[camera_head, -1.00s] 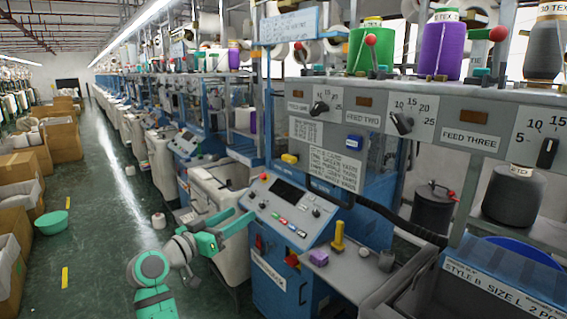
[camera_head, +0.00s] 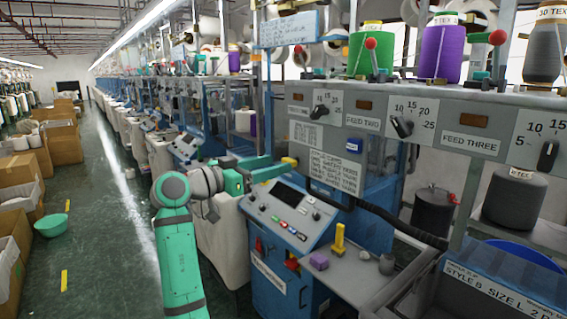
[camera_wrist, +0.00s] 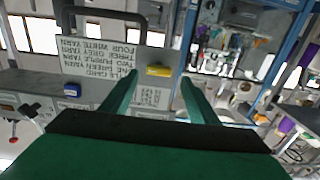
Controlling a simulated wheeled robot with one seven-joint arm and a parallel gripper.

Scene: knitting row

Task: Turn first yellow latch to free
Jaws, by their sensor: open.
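A small yellow latch (camera_head: 290,161) sits on the lower left of the grey machine panel, left of the printed card. It also shows in the wrist view (camera_wrist: 158,71), lying crosswise between the lines of my two fingers. My gripper (camera_head: 277,168) is just left of and below the latch, pointing at it. Its green fingers are apart and empty in the wrist view (camera_wrist: 160,77). I cannot tell whether either fingertip touches the latch; I see no grip on it.
A blue latch (camera_head: 355,145) sits farther right on the panel. Below is a control console (camera_head: 290,212) with buttons and a screen. A yellow upright piece (camera_head: 339,238) and a purple block (camera_head: 319,261) stand on the grey shelf. The green aisle floor (camera_head: 110,240) is open at left.

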